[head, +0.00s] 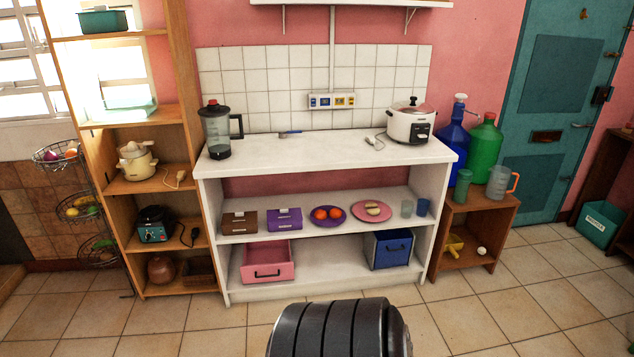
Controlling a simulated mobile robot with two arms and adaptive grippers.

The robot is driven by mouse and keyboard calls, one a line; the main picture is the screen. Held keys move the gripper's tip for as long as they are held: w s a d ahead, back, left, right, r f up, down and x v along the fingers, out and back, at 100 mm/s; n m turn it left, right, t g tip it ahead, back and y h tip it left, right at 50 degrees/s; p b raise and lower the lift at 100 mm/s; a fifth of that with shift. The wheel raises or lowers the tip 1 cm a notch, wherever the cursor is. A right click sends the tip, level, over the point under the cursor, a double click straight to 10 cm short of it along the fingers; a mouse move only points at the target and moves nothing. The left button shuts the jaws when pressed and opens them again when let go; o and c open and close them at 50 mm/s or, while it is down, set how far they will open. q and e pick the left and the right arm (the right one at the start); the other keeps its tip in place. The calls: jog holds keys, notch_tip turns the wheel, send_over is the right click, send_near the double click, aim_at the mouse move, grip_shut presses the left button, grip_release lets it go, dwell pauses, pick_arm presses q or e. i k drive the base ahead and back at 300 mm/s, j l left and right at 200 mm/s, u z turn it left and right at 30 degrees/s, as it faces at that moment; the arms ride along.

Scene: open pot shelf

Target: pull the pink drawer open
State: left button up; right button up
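The pink drawer (268,271) is on the bottom level of the white shelf unit, at its left side. Its front faces me and has a dark handle (267,274). Its pink inside shows from above; I cannot tell how far it is pulled out. Neither of my grippers is in view, and nothing touches the drawer.
A blue drawer box (390,250) stands at the right of the same level. Above are a brown box (240,222), a purple box (285,219) and plates with food. A wooden shelf (181,286) stands left. The tiled floor (165,318) in front is clear. A dark ribbed part of mine fills the bottom middle.

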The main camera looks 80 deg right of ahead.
aim_at(264, 260)
jog(key=z, duration=2.15)
jog(key=i, duration=0.1)
jog(key=l+z, duration=0.05)
